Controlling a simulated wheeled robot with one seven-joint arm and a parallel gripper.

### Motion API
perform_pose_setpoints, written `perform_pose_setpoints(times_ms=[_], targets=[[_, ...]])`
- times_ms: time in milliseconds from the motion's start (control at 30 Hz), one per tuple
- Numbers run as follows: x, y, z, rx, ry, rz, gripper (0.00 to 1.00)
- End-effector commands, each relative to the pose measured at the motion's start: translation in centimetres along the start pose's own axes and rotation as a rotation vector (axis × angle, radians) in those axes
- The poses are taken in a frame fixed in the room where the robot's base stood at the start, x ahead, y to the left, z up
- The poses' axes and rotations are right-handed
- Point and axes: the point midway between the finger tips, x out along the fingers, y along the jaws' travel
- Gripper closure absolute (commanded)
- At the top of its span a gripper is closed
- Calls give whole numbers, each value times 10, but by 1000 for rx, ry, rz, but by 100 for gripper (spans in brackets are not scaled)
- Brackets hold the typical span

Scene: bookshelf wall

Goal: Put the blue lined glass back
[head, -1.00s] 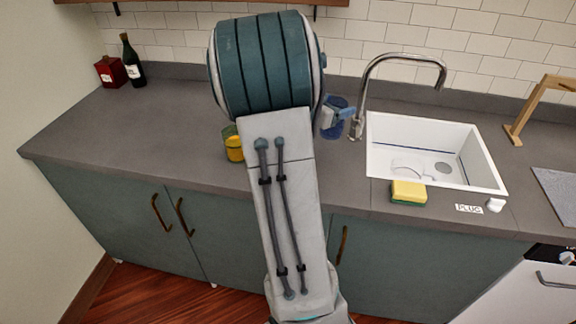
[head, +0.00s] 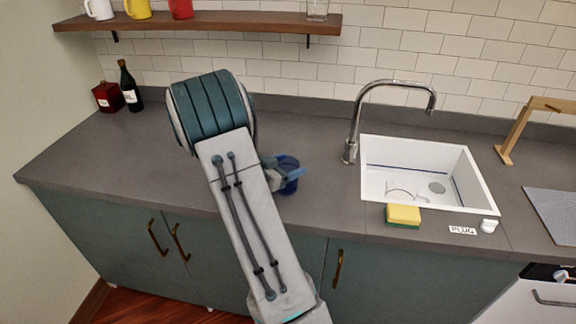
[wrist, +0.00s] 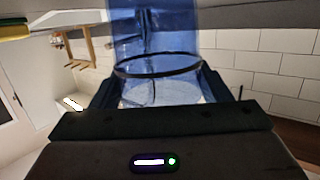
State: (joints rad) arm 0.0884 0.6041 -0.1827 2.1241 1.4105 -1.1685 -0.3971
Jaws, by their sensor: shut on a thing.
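The blue lined glass (head: 289,174) is in my gripper (head: 277,172), over the counter to the left of the sink. In the wrist view the see-through blue glass (wrist: 152,35), with a dark line around it, sits between the two fingers of my gripper (wrist: 158,92). My gripper is shut on it. My arm covers part of the counter beside the glass. I cannot tell whether the glass touches the counter.
A wall shelf (head: 230,22) holds white, yellow and red mugs and a clear glass (head: 317,9). The white sink (head: 375,185) has a tall tap (head: 355,125) and a sponge (head: 403,215). A dark bottle (head: 129,88) and red box (head: 106,97) stand at the back left.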

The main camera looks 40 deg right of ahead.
Motion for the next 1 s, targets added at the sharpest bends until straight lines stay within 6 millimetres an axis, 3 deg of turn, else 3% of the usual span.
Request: perform_pose_setpoints(times_ms=[467,500,567,900,1000], targets=[[2,0,9,1,1,-1,84],[2,0,9,1,0,-1,22],[2,0,8,1,0,0,8],[1,0,4,2,0,0,8],[-9,-1,6,2,-1,-4,8]])
